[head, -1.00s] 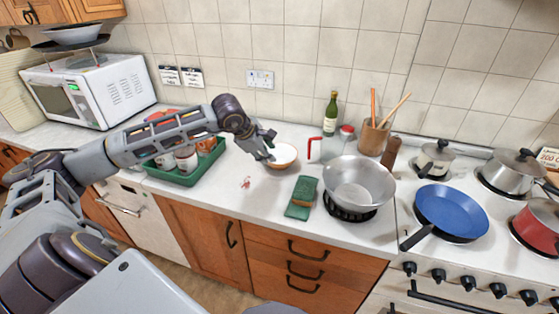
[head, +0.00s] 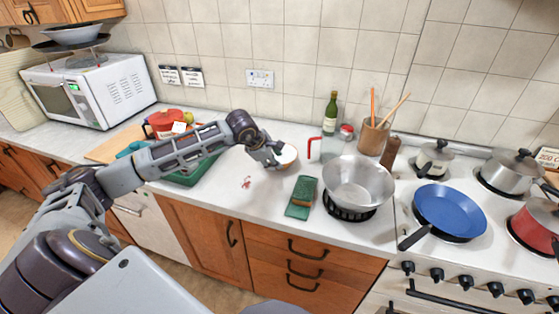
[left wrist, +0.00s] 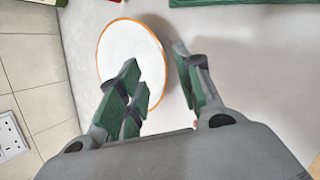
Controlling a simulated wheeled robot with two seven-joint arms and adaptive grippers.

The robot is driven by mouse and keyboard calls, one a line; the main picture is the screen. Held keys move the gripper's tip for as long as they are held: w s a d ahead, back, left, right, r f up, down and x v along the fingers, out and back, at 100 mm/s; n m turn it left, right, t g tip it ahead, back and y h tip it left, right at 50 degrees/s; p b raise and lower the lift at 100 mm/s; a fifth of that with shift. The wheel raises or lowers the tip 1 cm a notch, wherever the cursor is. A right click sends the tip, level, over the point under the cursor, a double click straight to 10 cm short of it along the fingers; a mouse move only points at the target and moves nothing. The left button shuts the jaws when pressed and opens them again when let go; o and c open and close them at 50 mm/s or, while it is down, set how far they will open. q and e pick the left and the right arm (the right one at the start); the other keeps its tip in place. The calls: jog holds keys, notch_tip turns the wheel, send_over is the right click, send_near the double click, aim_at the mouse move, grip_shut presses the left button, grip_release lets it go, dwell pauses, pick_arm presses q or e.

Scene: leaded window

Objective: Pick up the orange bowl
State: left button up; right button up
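The orange bowl (head: 290,155) sits on the white counter behind the green sponge. It shows a white inside and a thin orange rim, and my left gripper hides part of it. The bowl (left wrist: 125,48) is also in the left wrist view, seen from above. My left gripper (head: 277,161) is at the bowl's near left side. In the left wrist view its green-padded fingers (left wrist: 160,75) are apart, on either side of the bowl's rim in the picture. I cannot tell whether they touch it. My right gripper is not in view.
A green and brown sponge (head: 304,192) lies in front, beside a large metal pan (head: 358,185). A glass jug with a red handle (head: 328,147) and a bottle (head: 331,112) stand to the right. A green tray (head: 205,173) is left, partly behind my arm.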

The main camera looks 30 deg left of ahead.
aim_at(283, 170)
pick_arm(q)
jog(key=shift+w+d+f, duration=0.1)
jog(key=shift+w+f, duration=0.25)
jog(key=shift+f, duration=0.25)
jog(key=shift+w+f+p, duration=0.2)
jog(key=shift+f+p, duration=0.05)
jog(key=shift+p, duration=0.1)
jog(key=shift+x, duration=1.05)
jog(key=shift+w+f+p, duration=0.2)
jog(key=shift+f+p, duration=0.1)
jog(key=shift+f, duration=0.2)
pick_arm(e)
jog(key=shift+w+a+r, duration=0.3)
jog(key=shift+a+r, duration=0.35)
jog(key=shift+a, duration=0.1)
pick_arm(q)
grip_shut()
